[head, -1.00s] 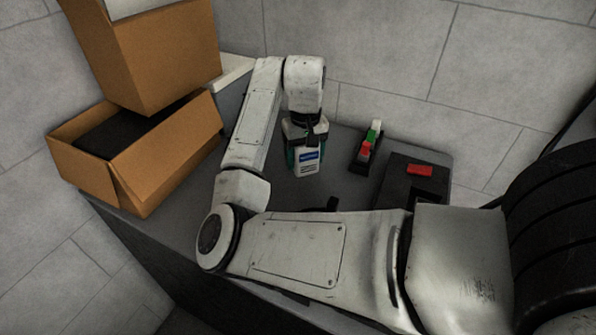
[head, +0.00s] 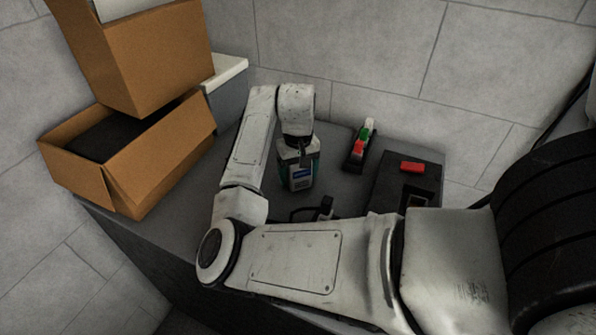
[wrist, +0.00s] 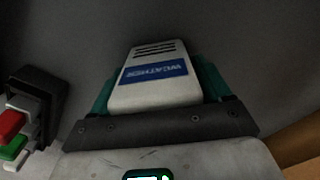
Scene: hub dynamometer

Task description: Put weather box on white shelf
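The weather box (head: 300,177) is a small white box with a blue label, over the grey table in the middle of the head view. In the wrist view the weather box (wrist: 155,82) shows its "WEATHER" label and dark slots. My gripper (head: 299,160) has teal-padded fingers on both sides of the box, and it appears shut on it. I cannot tell whether the box touches the table. A white slab (head: 228,71) on a grey body stands at the back left, partly behind cardboard boxes; it may be the white shelf.
An open cardboard box (head: 160,178) sits at the table's left end, with another cardboard box (head: 150,60) above it. A switch block (head: 362,146) with green and red buttons and a dark box (head: 407,182) with a red top piece stand at right. A black item (head: 325,207) lies in front.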

